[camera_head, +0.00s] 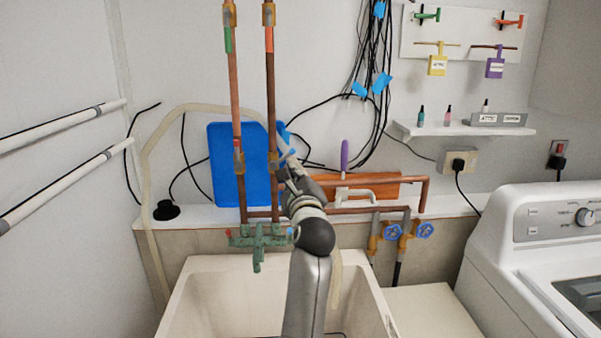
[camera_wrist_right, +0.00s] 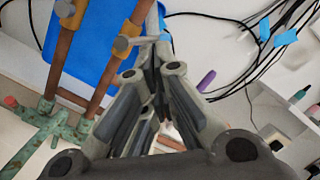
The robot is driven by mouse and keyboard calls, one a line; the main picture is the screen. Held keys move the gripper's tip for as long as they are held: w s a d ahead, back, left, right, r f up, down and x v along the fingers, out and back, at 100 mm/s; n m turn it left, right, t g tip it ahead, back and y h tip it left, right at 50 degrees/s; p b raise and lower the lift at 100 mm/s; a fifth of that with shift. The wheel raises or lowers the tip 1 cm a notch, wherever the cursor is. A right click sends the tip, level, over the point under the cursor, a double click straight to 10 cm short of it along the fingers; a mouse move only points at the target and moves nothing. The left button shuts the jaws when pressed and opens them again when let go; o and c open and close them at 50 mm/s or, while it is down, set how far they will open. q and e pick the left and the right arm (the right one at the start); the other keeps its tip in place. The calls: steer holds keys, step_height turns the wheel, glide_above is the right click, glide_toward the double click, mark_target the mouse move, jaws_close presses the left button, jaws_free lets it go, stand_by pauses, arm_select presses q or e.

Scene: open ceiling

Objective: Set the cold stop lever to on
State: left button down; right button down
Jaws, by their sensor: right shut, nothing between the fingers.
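Two copper pipes run down the wall to a green faucet body (camera_head: 262,236) over the sink. The left pipe carries a brass valve (camera_head: 238,160) and the right pipe another brass valve (camera_head: 273,162). In the wrist view the right pipe's brass fitting (camera_wrist_right: 122,47) has a grey lever sticking out sideways from it. My right gripper (camera_head: 285,165) is shut and empty, close beside the right pipe's valve; contact cannot be told. It fills the middle of the wrist view (camera_wrist_right: 153,75). My left gripper is out of view.
A blue board (camera_head: 222,185) stands behind the pipes. A purple-handled valve (camera_head: 344,156) and blue wheel valves (camera_head: 424,230) are to the right. Black cables (camera_head: 372,60) hang above. The white sink (camera_head: 215,300) lies below; a washer (camera_head: 540,225) stands at right.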

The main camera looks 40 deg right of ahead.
mark_target(300, 166)
steer(key=shift+w+d+f+m+g+p, duration=0.25)
steer(key=shift+w+d+m+p, duration=0.2)
steer(key=shift+w+d, duration=0.7)
steer(key=shift+w+d+f+m+g+p, duration=0.15)
steer(key=shift+w+d+f+m+p, duration=0.25)
steer(key=shift+w+d, duration=0.75)
steer(key=shift+w+d+f+m+g+p, duration=0.2)
steer(key=shift+w+d+m+p, duration=0.25)
steer(key=shift+w+d, duration=0.7)
steer(key=shift+w+a+r, duration=0.1)
